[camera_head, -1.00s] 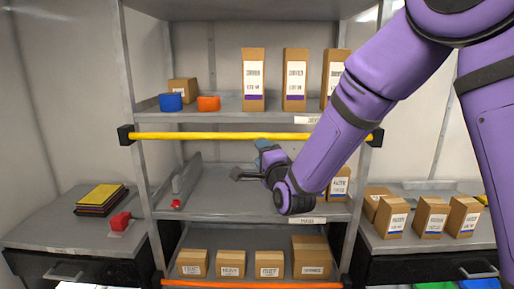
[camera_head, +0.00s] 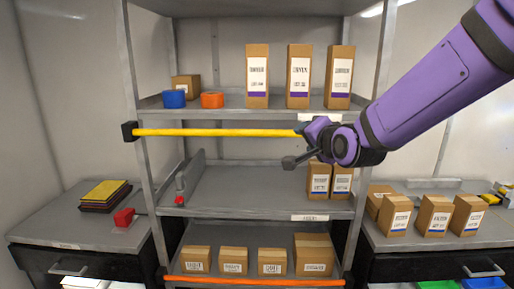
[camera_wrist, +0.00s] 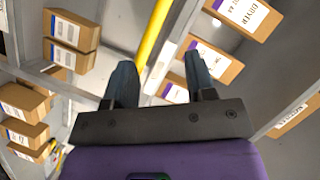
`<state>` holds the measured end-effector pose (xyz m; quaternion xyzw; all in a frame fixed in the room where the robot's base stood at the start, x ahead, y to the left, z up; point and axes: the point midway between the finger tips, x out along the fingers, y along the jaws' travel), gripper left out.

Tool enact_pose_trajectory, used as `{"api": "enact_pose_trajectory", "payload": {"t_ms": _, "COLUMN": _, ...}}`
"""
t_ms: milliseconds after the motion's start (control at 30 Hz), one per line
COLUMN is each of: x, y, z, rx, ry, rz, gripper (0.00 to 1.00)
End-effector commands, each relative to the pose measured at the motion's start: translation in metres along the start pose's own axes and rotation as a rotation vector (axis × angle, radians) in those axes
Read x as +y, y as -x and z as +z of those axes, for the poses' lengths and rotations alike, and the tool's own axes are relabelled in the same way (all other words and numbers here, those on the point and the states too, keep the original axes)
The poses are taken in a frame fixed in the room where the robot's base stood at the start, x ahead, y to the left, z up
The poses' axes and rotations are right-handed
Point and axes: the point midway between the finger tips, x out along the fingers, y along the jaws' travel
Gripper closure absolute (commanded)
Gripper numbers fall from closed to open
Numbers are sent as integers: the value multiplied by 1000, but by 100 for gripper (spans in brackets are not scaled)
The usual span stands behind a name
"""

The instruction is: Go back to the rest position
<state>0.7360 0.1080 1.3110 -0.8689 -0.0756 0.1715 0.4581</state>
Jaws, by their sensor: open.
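My gripper (camera_head: 303,144) is at the end of my purple arm, in front of the shelf rack near the right half of the yellow bar. In the wrist view my gripper (camera_wrist: 158,80) shows two dark fingers apart, with nothing held between them. The fingers point toward the shelves, and the yellow bar (camera_wrist: 152,45) passes behind the gap between them.
The yellow bar (camera_head: 215,133) crosses the rack below the top shelf's tall boxes (camera_head: 299,80). Two boxes (camera_head: 319,182) stand on the middle shelf's right, whose left is mostly clear. An orange bar (camera_head: 255,282) runs low. Counters flank the rack, the right one holding boxes (camera_head: 434,215).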

Motion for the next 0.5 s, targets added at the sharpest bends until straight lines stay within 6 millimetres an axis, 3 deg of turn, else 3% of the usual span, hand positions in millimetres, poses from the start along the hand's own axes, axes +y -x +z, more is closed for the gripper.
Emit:
{"api": "enact_pose_trajectory", "payload": {"t_ms": 200, "x": 19, "y": 69, "z": -32, "rx": -85, "ry": 220, "rz": 192, "gripper": 49}}
{"api": "enact_pose_trajectory", "payload": {"t_ms": 500, "x": 56, "y": 181, "z": -49, "rx": -285, "ry": 490, "rz": 433, "gripper": 49}}
